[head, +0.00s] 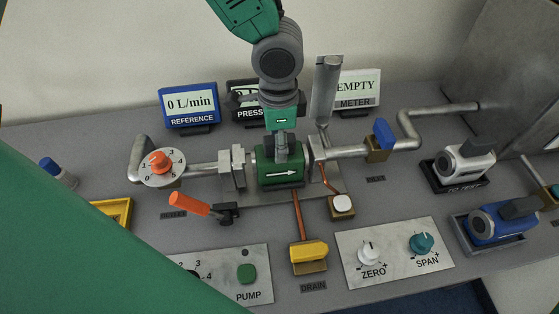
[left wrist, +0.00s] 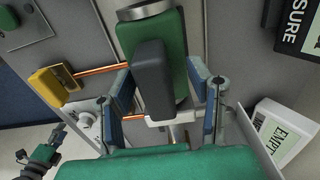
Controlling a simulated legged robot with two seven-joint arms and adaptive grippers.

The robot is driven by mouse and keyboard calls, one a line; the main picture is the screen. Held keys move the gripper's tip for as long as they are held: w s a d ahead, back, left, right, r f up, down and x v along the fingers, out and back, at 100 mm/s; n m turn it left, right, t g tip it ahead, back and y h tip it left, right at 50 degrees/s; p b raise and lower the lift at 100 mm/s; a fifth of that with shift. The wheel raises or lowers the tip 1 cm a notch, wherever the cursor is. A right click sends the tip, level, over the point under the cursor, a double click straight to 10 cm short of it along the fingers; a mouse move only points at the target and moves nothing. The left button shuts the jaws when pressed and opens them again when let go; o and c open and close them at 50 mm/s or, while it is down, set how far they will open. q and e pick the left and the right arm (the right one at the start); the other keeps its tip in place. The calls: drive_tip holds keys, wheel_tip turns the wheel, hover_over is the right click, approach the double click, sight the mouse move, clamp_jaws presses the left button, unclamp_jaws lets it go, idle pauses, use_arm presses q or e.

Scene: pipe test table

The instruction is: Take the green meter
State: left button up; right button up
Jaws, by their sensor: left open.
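The green meter (head: 280,176) sits in the pipe line at the middle of the table, with a white arrow on its front. In the left wrist view the green meter (left wrist: 179,55) has a dark grey block on top. My left gripper (head: 282,146) comes down from above onto the meter. In the left wrist view my left gripper (left wrist: 160,88) is open, its two fingers on either side of the meter's block with gaps visible. Whether a finger touches the meter, I cannot tell.
An orange-handled valve (head: 188,204) and a dial (head: 162,167) stand left of the meter. A yellow drain valve (head: 309,252) is in front. Displays (head: 188,104) stand behind. A white meter (head: 464,160) and a blue meter (head: 495,222) rest at right.

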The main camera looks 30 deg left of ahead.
use_arm(q)
drive_tip(key=shift+s+d, duration=0.1)
drive_tip(key=c, duration=0.4)
clamp_jaws()
drive_tip(key=shift+r, duration=0.1)
drive_tip(key=shift+r, duration=0.1)
